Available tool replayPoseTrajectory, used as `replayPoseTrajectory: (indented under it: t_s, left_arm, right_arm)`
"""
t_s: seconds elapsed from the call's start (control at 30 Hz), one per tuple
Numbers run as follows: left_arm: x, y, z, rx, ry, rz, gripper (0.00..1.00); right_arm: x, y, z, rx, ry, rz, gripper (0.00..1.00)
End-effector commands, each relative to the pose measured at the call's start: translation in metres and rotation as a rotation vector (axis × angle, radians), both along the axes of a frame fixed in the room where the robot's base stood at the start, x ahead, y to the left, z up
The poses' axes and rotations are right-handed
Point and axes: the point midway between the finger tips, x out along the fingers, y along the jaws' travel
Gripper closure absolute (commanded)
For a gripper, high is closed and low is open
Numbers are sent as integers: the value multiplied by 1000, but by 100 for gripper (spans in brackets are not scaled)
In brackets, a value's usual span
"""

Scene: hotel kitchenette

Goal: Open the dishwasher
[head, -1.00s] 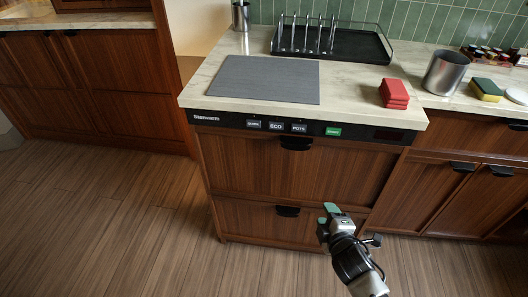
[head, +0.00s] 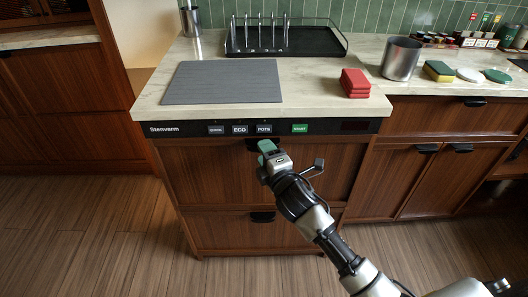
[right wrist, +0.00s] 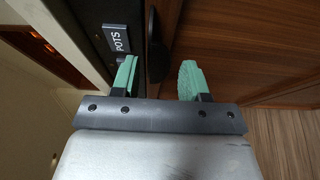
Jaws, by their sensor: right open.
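A black handle (head: 251,145) sits at the top of the front, partly hidden behind my right gripper (head: 267,152). In the right wrist view, my right gripper (right wrist: 158,72) has its two green fingers apart. The dark handle (right wrist: 154,45) shows between and just beyond the fingertips; I cannot tell whether they touch it. The left gripper is not in view.
A second black handle (head: 262,217) is on the lower panel. The counter above holds a grey mat (head: 222,82), a black rack tray (head: 280,42), red sponges (head: 355,83) and a metal cup (head: 401,58). Wood floor (head: 90,225) lies clear to the left.

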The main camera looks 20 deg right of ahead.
Motion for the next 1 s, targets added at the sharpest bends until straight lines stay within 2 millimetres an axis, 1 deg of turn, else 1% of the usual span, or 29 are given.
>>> replayPoseTrajectory:
  t_s: [0.03, 0.13, 0.4, 0.7, 1.0]
  left_arm:
    - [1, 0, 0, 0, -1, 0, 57]
    - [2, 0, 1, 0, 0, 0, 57]
    - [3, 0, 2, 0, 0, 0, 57]
    - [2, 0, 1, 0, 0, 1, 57]
    - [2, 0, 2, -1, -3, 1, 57]
  right_arm:
    - [5, 1, 0, 0, -1, 0, 55]
    - [9, 2, 0, 1, -1, 1, 55]
    - [10, 2, 0, 1, 0, 1, 55]
    - [10, 1, -1, 1, 2, 1, 100]
    - [10, 2, -2, 1, 6, 0, 100]
